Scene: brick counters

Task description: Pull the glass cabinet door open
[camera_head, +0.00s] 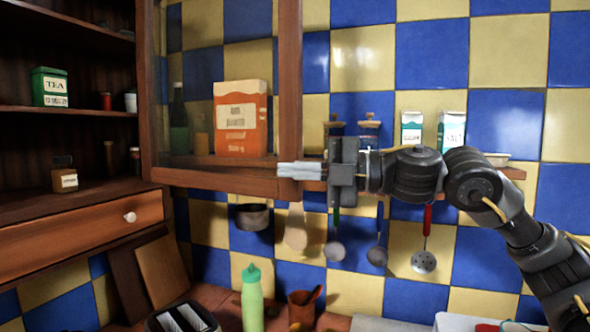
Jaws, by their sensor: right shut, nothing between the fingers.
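The glass cabinet door (291,85) has a brown wooden frame and a clear pane. It stands swung out to the right of the dark wooden cabinet (70,120), whose shelves show uncovered. Blue and yellow tiles and an orange box show through the pane. My right gripper (285,170) reaches in from the right. Its pale fingers are shut and empty, in front of the lower right corner of the door frame. I cannot tell whether they touch the wood. No door handle is visible. My left gripper is not in view.
A green tea tin (49,87) and small jars stand on the cabinet shelves. Utensils, including a red-handled skimmer (424,262), hang below a wall shelf carrying shakers. A green bottle (252,300) and a toaster (183,318) stand on the counter below.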

